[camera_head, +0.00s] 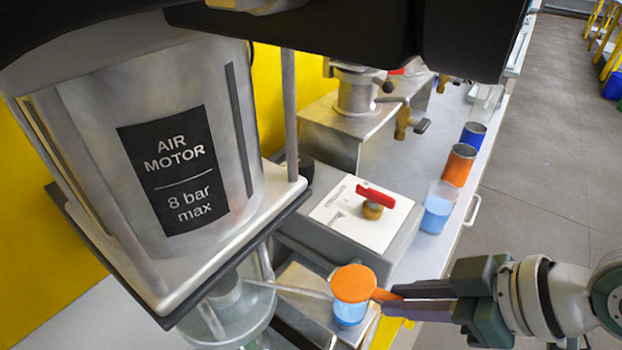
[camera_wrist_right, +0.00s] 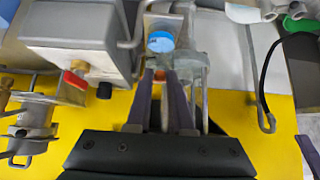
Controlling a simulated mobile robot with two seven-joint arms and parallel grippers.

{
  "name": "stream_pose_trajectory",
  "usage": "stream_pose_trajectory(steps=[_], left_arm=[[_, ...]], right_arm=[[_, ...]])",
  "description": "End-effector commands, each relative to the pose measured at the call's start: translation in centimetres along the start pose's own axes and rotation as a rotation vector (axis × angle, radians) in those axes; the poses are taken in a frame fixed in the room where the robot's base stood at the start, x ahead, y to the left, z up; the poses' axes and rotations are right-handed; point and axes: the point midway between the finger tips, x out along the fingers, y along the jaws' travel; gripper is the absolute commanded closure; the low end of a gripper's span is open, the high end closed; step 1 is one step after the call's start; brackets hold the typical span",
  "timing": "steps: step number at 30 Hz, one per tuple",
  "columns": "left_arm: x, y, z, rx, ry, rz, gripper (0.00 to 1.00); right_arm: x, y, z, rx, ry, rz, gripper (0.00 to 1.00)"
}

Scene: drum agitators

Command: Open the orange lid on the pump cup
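The orange lid (camera_head: 353,283) lies flat over the top of the pump cup (camera_head: 350,313), a small clear cup with blue liquid low in the centre of the head view. The lid's tab points right, towards my right gripper (camera_head: 392,298), whose fingertips reach it from the right. In the right wrist view a bit of the orange tab (camera_wrist_right: 161,74) shows between the fingertips (camera_wrist_right: 160,80). The fingers stand a little apart; whether they touch the tab is unclear. The cup's blue (camera_wrist_right: 160,42) shows just beyond them. My left gripper is out of view.
The air motor (camera_head: 175,140) stands close on the left. A grey box with a red-handled valve (camera_head: 374,200) sits behind the cup. A clear cup of blue liquid (camera_head: 438,207), an orange cup (camera_head: 458,165) and a blue cup (camera_head: 472,136) stand along the bench's right edge.

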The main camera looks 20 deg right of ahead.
Motion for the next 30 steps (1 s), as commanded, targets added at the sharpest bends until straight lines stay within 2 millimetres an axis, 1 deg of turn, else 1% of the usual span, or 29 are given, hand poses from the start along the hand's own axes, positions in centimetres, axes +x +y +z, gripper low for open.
stream_pose_trajectory(steps=[1,7,11,18,21,30], left_arm=[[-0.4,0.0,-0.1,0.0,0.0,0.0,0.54],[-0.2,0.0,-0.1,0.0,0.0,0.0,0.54],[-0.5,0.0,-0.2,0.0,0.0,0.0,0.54],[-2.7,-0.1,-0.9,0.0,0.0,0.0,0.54],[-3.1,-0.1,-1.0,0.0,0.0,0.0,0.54],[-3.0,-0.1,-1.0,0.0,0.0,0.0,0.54]], right_arm=[[-0.3,0.0,-0.3,0.0,0.0,0.0,0.85],[-0.1,0.0,-0.2,0.0,0.0,0.0,0.85],[-0.3,0.0,-0.5,0.0,0.0,0.0,0.85],[-1.3,0.0,-3.0,0.0,0.001,0.0,0.85],[-1.5,0.0,-3.6,0.0,0.001,0.001,0.85],[-1.3,0.0,-3.5,0.0,0.0,0.0,0.85]])
